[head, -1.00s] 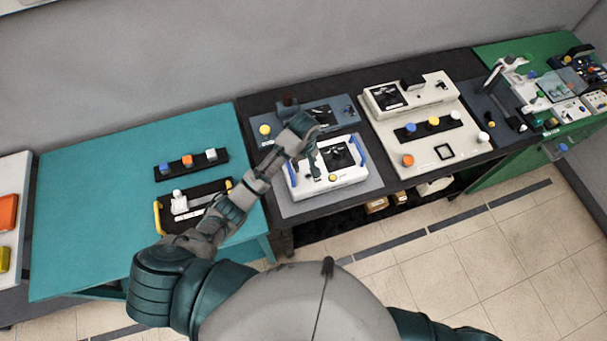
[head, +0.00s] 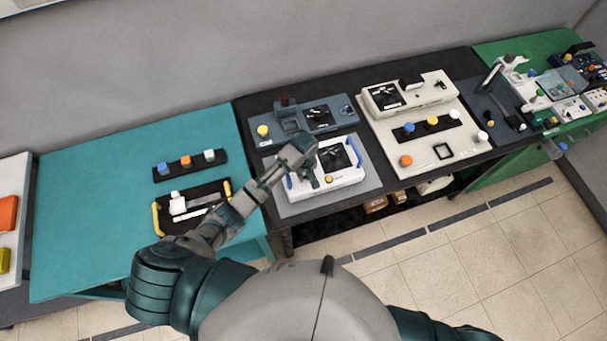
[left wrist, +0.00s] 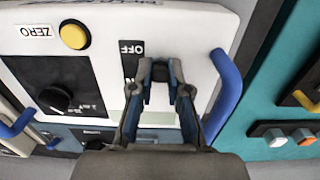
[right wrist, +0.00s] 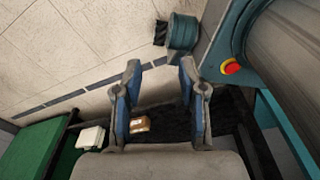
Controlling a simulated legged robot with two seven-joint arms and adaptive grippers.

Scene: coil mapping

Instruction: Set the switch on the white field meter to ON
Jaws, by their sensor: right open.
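My left gripper (head: 310,178) is over the meter's left part. Its fingers (left wrist: 160,72) are drawn fairly close together just below the OFF label. My right gripper (right wrist: 160,72) is open and empty, away from the meter.
A blue-grey device (head: 320,117) stands just behind the meter. A cream device (head: 436,92) is to the right. The teal table (head: 90,210) at left holds black trays. A blue meter handle (left wrist: 226,90) is close beside my left fingers. Below my right gripper are floor and a small brown box (right wrist: 140,124).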

